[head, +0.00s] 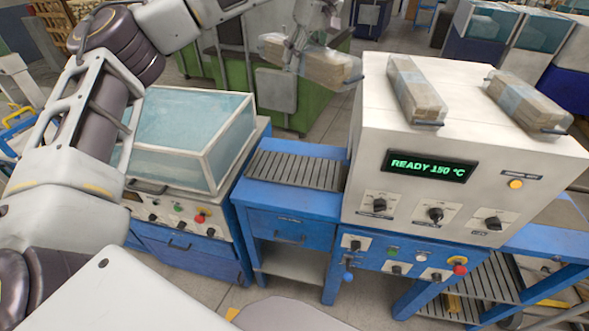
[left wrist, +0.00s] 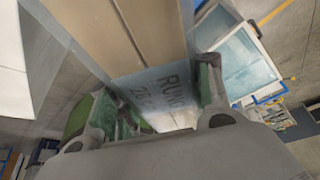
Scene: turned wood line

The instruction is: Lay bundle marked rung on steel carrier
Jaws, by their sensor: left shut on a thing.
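My left gripper (head: 298,48) is shut on a pale wooden bundle (head: 330,67), held in the air left of the white heating machine. In the left wrist view the bundle (left wrist: 122,38) runs up between the fingers of the gripper (left wrist: 157,105). Its pale blue wrap carries dark lettering that seems to read RUNG, partly hidden by the gripper. Two similar wrapped bundles, one on the left (head: 415,92) and one on the right (head: 528,100), lie on top of the machine; their markings are not readable. I cannot pick out a steel carrier with certainty. My right gripper is not in view.
The white machine (head: 400,215) shows READY 150 °C. A slatted grey bed (head: 297,170) on a blue stand lies to its left. A clear-covered blue machine (head: 185,130) stands further left, near my arm. A green cabinet (head: 235,75) stands behind.

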